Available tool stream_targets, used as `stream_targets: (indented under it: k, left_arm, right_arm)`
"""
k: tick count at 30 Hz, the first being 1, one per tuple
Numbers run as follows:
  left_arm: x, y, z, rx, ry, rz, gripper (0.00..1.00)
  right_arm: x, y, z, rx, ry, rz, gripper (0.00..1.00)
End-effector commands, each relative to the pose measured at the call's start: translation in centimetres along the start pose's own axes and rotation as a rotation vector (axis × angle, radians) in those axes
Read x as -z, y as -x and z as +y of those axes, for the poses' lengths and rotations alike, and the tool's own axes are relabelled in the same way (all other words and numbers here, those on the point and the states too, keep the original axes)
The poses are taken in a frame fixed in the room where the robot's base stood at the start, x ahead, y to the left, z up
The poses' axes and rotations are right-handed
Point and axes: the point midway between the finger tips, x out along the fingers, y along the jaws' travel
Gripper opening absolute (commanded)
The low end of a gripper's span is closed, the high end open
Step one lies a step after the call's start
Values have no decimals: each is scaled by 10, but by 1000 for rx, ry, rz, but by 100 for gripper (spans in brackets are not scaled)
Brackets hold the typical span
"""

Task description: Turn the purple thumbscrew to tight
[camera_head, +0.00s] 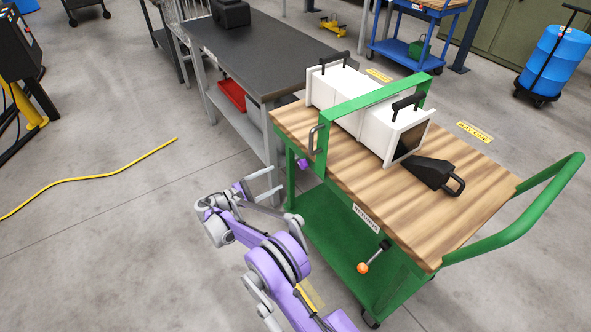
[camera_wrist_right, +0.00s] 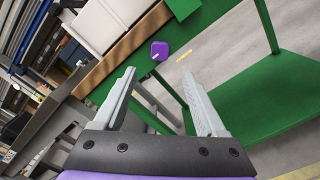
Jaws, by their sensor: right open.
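The purple thumbscrew (camera_head: 304,163) sits at the left end of the green cart, just below the wooden top. In the right wrist view the thumbscrew (camera_wrist_right: 158,50) shows as a small purple knob with a pale mark, beyond the fingertips and roughly midway between them. My right gripper (camera_head: 276,182) is open and empty, a short way left of the thumbscrew and apart from it. Its two grey fingers (camera_wrist_right: 158,74) point toward the knob. I cannot tell from the pictures how tight the thumbscrew is. My left gripper is not in view.
The green cart (camera_head: 330,232) carries a white box (camera_head: 345,86) under a green frame (camera_head: 372,99). An orange-tipped lever (camera_head: 363,267) sticks out of its near side. A dark workbench (camera_head: 265,50) stands behind to the left. A yellow cable (camera_head: 95,172) lies on open floor.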

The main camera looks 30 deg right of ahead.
Motion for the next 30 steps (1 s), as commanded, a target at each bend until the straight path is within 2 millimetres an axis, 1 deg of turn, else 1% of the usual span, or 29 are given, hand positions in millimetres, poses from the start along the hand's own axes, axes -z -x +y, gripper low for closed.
stream_targets:
  k: [9,12,15,18,21,29,30]
  left_arm:
    - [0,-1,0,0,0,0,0]
    - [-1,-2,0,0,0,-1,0]
    - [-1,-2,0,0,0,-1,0]
    - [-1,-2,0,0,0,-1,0]
    - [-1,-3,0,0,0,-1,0]
    - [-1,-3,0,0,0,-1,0]
    - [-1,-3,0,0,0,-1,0]
  right_arm:
    - [-1,-58,0,3,-1,-1,74]
    - [-1,-76,0,3,-1,0,74]
    - [-1,-89,0,3,-1,0,74]
    - [0,-96,0,2,-2,2,74]
    - [0,-100,0,1,-2,3,74]
    - [0,-101,0,2,-2,3,74]
    - [0,-101,0,2,-2,3,66]
